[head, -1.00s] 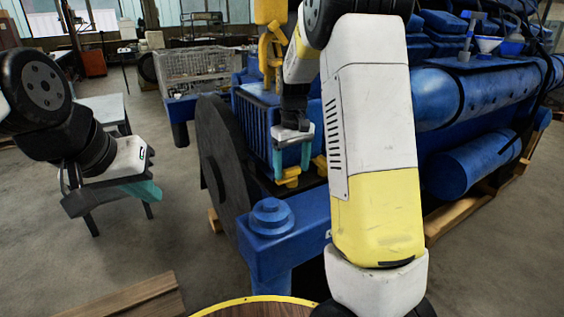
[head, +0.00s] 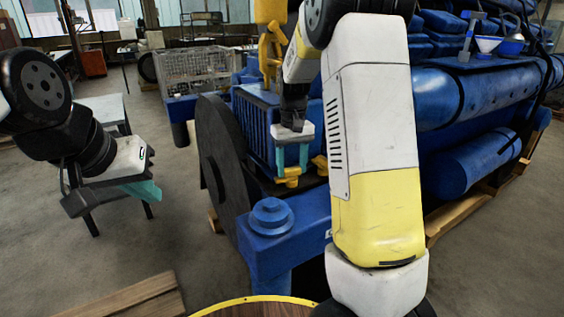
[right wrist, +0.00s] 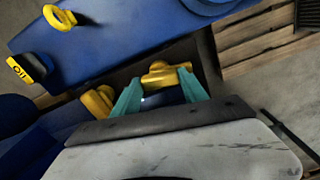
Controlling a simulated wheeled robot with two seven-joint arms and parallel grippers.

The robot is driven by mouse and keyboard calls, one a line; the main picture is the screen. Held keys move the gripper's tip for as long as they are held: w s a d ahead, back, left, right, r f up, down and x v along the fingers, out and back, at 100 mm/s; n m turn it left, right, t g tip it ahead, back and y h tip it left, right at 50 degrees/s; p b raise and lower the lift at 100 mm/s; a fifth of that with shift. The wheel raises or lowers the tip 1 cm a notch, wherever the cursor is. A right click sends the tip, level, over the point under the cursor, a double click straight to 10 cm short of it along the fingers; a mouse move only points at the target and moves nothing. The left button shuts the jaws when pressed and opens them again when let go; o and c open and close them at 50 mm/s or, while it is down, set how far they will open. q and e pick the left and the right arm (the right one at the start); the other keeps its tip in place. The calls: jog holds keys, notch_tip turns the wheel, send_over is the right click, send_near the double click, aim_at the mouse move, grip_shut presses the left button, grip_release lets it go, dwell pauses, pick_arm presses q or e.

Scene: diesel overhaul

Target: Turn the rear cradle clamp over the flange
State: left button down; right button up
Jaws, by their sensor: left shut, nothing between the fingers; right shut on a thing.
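My right gripper (head: 291,168) points down beside the blue radiator-like block, with its teal fingers closed on a yellow clamp (head: 289,180). In the right wrist view this yellow clamp (right wrist: 165,76) sits between and just beyond the fingertips (right wrist: 160,84). A second yellow clamp (head: 320,163) stands just to the right in the head view. It also shows left of the fingers in the right wrist view (right wrist: 97,103). I cannot tell how far the held clamp lies over the flange. My left gripper (head: 152,192) is shut and empty at the left, away from the engine.
The blue engine (head: 480,95) fills the right side. A dark wheel (head: 218,155) stands left of the clamps. A blue beam (head: 300,222) with a round cap (head: 271,215) lies in front. A grey table (head: 104,108) is at the left. Floor between is clear.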

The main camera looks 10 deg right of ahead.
aim_at(292, 168)
jog(key=shift+m, duration=2.5)
jog(key=o, duration=1.4)
jog(key=shift+r, duration=3.95)
